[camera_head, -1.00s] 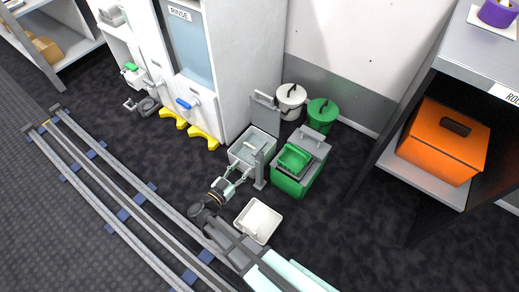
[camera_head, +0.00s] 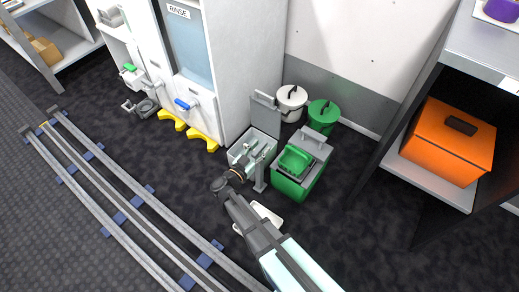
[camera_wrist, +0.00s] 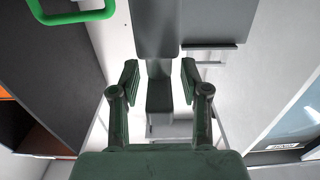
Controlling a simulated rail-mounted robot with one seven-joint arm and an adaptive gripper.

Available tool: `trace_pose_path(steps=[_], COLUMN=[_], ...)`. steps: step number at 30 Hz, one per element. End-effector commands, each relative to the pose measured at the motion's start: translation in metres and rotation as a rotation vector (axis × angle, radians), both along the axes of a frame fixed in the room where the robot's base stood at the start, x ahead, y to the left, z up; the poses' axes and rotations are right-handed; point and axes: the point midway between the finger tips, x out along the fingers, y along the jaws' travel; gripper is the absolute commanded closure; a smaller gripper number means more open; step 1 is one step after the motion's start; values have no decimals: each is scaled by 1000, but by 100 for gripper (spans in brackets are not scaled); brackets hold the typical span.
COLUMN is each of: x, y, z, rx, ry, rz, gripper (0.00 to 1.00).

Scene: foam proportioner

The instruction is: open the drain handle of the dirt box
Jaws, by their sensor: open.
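A pale grey open-topped box (camera_head: 238,152), which looks like the dirt box, stands on the floor with its grey lid (camera_head: 265,118) raised. A grey upright post (camera_head: 260,184) stands at its front right corner. I cannot tell for sure which part is the drain handle. My gripper (camera_head: 260,150) is over the box in the head view. In the wrist view my gripper (camera_wrist: 160,78) is open, with a grey upright bar (camera_wrist: 157,30) ahead, between its fingers in the picture. I cannot tell whether they touch it.
A green bin (camera_head: 290,188) with a green handle (camera_head: 294,160) stands close on the right; a green handle (camera_wrist: 70,14) shows in the wrist view. White (camera_head: 291,100) and green (camera_head: 322,116) lidded buckets stand behind. A white tray (camera_head: 268,213) lies partly under my arm.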

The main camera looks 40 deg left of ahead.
Motion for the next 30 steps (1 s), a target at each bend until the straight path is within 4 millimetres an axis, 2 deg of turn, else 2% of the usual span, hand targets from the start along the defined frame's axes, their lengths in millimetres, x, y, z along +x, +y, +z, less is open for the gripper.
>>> trace_pose_path(steps=[2, 3, 5, 6, 7, 20, 30], x=[0, 0, 0, 0, 0, 0, 0], y=[0, 0, 0, 0, 0, -2, -5], z=[0, 0, 0, 0, 0, 1, 2], rx=[0, 0, 0, 0, 0, 0, -2], ry=[0, 0, 0, 0, 0, 0, 2], rz=[0, 0, 0, 0, 0, 31, 230], gripper=[54, 58, 79, 93, 100, 100, 100])
